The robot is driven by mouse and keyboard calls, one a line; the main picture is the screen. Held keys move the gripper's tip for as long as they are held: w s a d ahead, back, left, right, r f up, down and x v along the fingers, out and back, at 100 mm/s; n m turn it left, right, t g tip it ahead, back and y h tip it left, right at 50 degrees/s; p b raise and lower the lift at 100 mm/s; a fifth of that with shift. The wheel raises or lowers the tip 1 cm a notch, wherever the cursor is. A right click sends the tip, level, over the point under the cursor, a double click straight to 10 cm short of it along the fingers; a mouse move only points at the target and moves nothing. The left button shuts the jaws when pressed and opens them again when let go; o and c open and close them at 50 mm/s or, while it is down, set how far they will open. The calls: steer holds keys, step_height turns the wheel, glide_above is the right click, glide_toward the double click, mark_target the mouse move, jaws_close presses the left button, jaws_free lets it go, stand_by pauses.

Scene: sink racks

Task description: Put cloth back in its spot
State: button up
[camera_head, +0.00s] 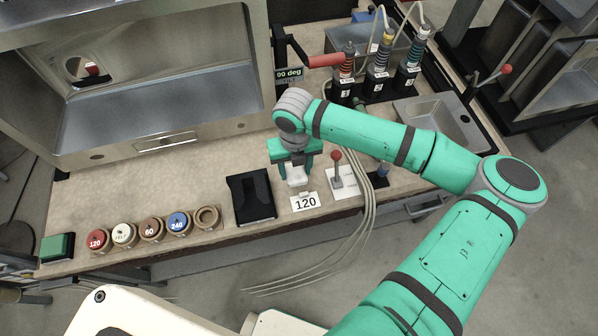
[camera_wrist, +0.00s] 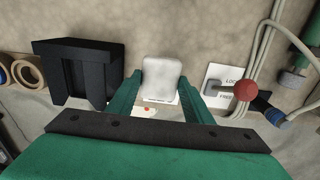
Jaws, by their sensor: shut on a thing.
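A bit of the white cloth (camera_head: 297,180) also shows below the fingers in the head view. A black open holder (camera_head: 250,197) stands left of the gripper; it also shows in the wrist view (camera_wrist: 78,62). I cannot tell whether the cloth touches the counter.
A red-knobbed lever (camera_head: 337,165) on a white plate stands close right of the gripper, with cables beside it. Several numbered rolls (camera_head: 152,229) and a green block (camera_head: 57,248) line the front left. A steel cabinet (camera_head: 140,80) fills the back left. Bare counter (camera_head: 175,185) lies left of the holder.

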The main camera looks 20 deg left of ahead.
mark_target(299, 174)
steer(key=shift+w+d+f, duration=0.25)
steer(key=shift+w+f, duration=0.55)
steer(key=shift+f, duration=0.3)
steer(key=shift+w+f, duration=0.1)
steer(key=shift+f, duration=1.45)
steer(key=shift+f, duration=0.1)
steer(key=o, duration=1)
